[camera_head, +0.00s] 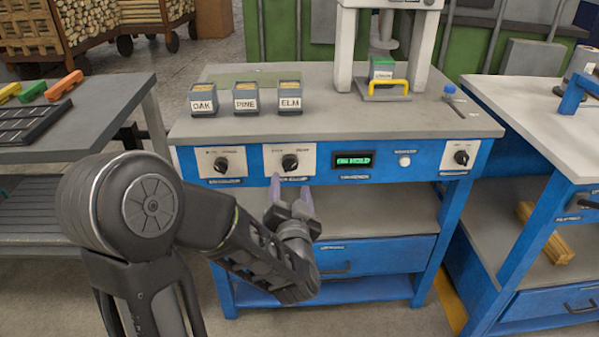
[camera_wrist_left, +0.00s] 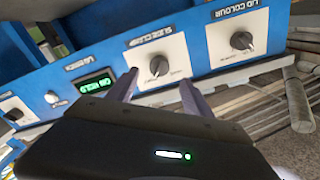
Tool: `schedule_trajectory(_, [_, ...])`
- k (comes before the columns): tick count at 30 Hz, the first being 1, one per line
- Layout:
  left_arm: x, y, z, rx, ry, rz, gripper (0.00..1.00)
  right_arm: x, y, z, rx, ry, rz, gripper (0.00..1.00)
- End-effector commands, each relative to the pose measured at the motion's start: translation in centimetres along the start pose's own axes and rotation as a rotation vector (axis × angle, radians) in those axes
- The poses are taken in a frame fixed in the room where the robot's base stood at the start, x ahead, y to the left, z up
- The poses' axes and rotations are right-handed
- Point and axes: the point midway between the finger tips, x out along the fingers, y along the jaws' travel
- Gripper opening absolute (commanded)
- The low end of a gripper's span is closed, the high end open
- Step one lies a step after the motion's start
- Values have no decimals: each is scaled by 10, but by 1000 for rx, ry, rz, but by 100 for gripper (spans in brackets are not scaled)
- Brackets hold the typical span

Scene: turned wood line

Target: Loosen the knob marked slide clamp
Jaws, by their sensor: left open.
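The slide clamp knob (camera_head: 290,161) is a black round knob on a pale plate in the bench's blue front panel. In the left wrist view the same knob (camera_wrist_left: 159,66) has a label reading "SLIDE CLAMP" beside its plate. My left gripper (camera_head: 291,190) is open, its two purplish fingers pointing at the panel just below this knob. In the left wrist view the fingertips of my left gripper (camera_wrist_left: 158,84) stand either side of the knob's line, with the knob beyond them. I cannot tell whether they touch the plate. My right gripper is out of view.
A lid colour knob (camera_wrist_left: 241,40) sits beside it. A green display (camera_head: 354,161), a white button (camera_head: 404,161) and another black knob (camera_head: 461,157) are along the panel. OAK (camera_head: 203,105), PINE (camera_head: 245,104) and ELM (camera_head: 290,104) bins stand on the benchtop above.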

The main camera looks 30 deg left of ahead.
Motion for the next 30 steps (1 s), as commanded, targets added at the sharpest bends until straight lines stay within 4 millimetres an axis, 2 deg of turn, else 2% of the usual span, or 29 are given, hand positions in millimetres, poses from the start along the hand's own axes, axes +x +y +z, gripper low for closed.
schedule_trajectory(14, [4,1,0,17,0,3,59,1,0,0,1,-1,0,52])
schedule_trajectory(30, [74,2,1,16,0,2,59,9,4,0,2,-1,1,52])
